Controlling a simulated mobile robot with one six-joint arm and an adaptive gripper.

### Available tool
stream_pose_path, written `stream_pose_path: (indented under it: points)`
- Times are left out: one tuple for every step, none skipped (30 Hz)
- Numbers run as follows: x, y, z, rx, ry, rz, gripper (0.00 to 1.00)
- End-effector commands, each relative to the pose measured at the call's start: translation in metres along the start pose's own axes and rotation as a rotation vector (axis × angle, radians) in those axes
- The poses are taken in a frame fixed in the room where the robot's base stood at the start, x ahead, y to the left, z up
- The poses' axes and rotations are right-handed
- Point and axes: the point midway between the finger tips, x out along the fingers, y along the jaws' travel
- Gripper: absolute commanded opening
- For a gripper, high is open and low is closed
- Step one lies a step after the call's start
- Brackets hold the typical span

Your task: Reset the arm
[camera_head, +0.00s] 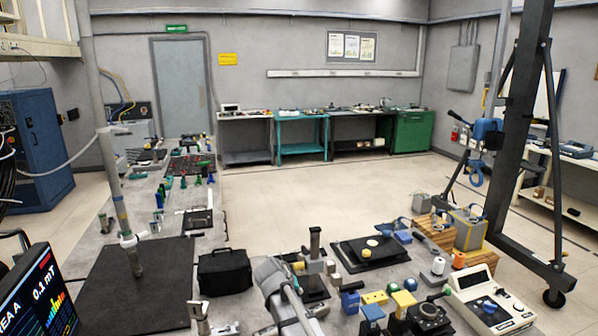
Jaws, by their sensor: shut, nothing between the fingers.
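No gripper fingers can be made out in the head view. A grey, rounded, jointed part (283,292) rises from the bottom edge at the centre, among the bench items. It may be a link of my arm, but I cannot tell. No held object is visible.
A tall pole (116,190) stands over a black mat (105,295) at the left. A black bag (224,272), several coloured blocks and a cream meter (490,303) crowd the front bench. A dark frame (520,140) rises at right. The floor (330,190) beyond is open.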

Motion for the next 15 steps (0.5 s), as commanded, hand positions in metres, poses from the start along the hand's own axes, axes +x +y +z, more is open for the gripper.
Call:
stream_pose_path:
  points:
    - [0.004, 0.008, 0.012, 0.007, -0.02, -0.006, 0.0]
    - [0.006, 0.011, 0.017, 0.01, -0.032, -0.012, 0.0]
    - [0.009, 0.016, 0.026, 0.015, -0.051, -0.02, 0.0]
    - [0.011, 0.02, 0.033, 0.02, -0.065, -0.027, 0.0]
    - [0.014, 0.025, 0.04, 0.024, -0.081, -0.034, 0.0]
    - [0.017, 0.03, 0.051, 0.029, -0.104, -0.047, 0.0]
    - [0.019, 0.036, 0.06, 0.036, -0.123, -0.056, 0.0]
    - [0.022, 0.041, 0.07, 0.042, -0.142, -0.068, 0.0]
    - [0.025, 0.048, 0.085, 0.05, -0.172, -0.086, 0.0]
    - [0.027, 0.054, 0.096, 0.057, -0.194, -0.1, 0.0]
    - [0.029, 0.058, 0.107, 0.063, -0.216, -0.115, 0.0]
    - [0.031, 0.065, 0.122, 0.072, -0.245, -0.137, 0.0]
    - [0.033, 0.069, 0.134, 0.078, -0.266, -0.155, 0.0]
    - [0.034, 0.074, 0.145, 0.084, -0.288, -0.172, 0.0]
    - [0.035, 0.079, 0.159, 0.093, -0.313, -0.196, 0.0]
